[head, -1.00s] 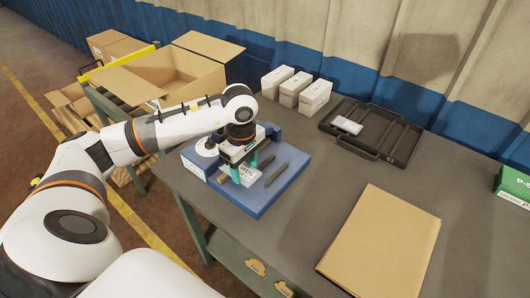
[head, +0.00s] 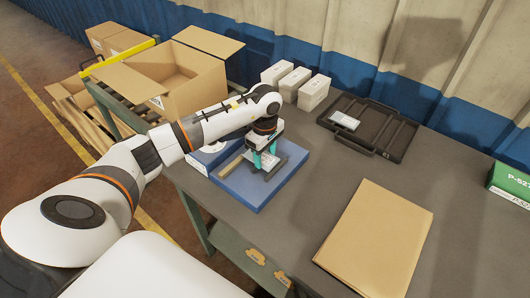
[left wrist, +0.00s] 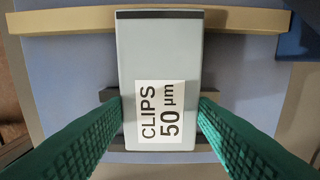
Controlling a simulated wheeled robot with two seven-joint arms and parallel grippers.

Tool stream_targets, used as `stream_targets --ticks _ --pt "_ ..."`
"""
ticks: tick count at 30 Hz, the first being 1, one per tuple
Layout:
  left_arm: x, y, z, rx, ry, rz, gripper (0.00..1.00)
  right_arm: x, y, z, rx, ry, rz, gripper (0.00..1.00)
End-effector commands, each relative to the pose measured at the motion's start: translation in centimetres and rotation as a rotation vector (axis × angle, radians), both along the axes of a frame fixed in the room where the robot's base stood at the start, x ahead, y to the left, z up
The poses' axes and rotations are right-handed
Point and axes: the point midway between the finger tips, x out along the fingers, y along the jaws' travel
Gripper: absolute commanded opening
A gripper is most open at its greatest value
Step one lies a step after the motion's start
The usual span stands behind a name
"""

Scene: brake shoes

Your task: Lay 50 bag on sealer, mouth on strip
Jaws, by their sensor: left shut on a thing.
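The 50 bag (left wrist: 160,75) is a pale grey flat packet labelled "CLIPS 50 µm", with a dark band at its top end in the left wrist view. My left gripper (left wrist: 160,108) is shut on it, one green finger at each long side. The sealer (head: 250,198) is a blue flat block at the table's left edge. Its tan strip (left wrist: 240,20) runs across under the bag's banded end; whether they touch I cannot tell. In the head view my left gripper (head: 265,162) points down over the sealer, and its fingers partly hide the bag. My right gripper is not in view.
A black tray (head: 390,153) holding another pale packet (head: 344,120) lies at the back right. Three white boxes (head: 312,93) stand at the back. A brown envelope (head: 375,240) lies in front. An open carton (head: 185,75) stands left. Bare table separates sealer and envelope.

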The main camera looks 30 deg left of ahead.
Motion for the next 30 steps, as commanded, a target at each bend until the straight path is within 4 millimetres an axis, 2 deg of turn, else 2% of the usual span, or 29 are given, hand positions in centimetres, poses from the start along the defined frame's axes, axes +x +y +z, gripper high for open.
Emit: stream_targets --ticks 4,5,8,18,20,23,30 --pt "0.0 0.0 -0.5 0.0 0.0 0.0 0.26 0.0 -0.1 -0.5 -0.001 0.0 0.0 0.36" --pt "0.0 0.0 -0.3 0.0 0.0 0.0 0.57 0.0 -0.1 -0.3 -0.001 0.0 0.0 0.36" --pt "0.0 0.0 -0.3 0.0 0.001 0.0 0.73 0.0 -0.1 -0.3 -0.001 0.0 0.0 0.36" --pt "0.0 0.0 0.2 0.0 0.001 0.0 0.74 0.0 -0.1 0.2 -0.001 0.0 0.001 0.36" --pt "0.1 0.0 0.6 0.001 -0.001 0.0 0.74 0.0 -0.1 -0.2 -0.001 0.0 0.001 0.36" --pt "0.1 0.1 2.2 0.002 -0.004 0.0 0.74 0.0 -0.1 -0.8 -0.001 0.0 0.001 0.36" --pt "0.1 0.0 7.5 0.002 -0.006 0.0 0.74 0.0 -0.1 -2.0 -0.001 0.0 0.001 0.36"
